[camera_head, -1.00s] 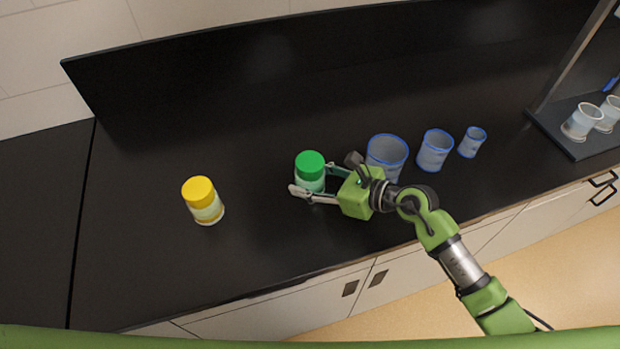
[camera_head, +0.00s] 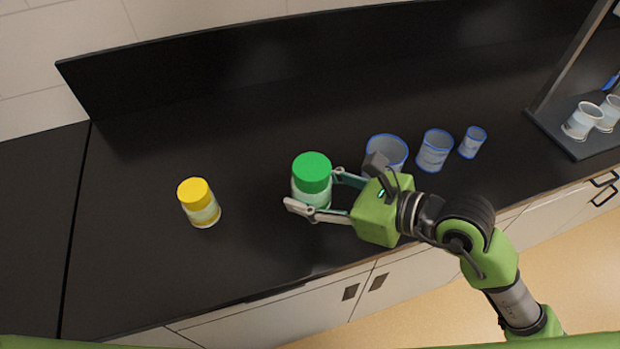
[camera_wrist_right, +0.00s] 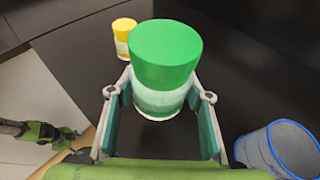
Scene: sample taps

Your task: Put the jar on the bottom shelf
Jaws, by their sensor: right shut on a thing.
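The green-lidded jar (camera_head: 311,183) is upright between the fingers of my right gripper (camera_head: 316,197) in the head view. My right gripper is shut on it and appears to hold it above the counter. In the right wrist view the jar (camera_wrist_right: 164,70) fills the space between the two fingers (camera_wrist_right: 160,98). A yellow-lidded jar (camera_head: 199,204) stands apart on the counter to the left; it also shows in the right wrist view (camera_wrist_right: 123,37). The shelf unit (camera_head: 559,133) is partly in view at the far right; its upper part is cut off.
Several clear blue-rimmed beakers, including a large one (camera_head: 388,152), a middle one (camera_head: 434,151) and a small one (camera_head: 472,142), stand right of the jar. Beakers (camera_head: 581,121) stand on the shelf unit's base. The black counter (camera_head: 140,270) is clear around the yellow-lidded jar.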

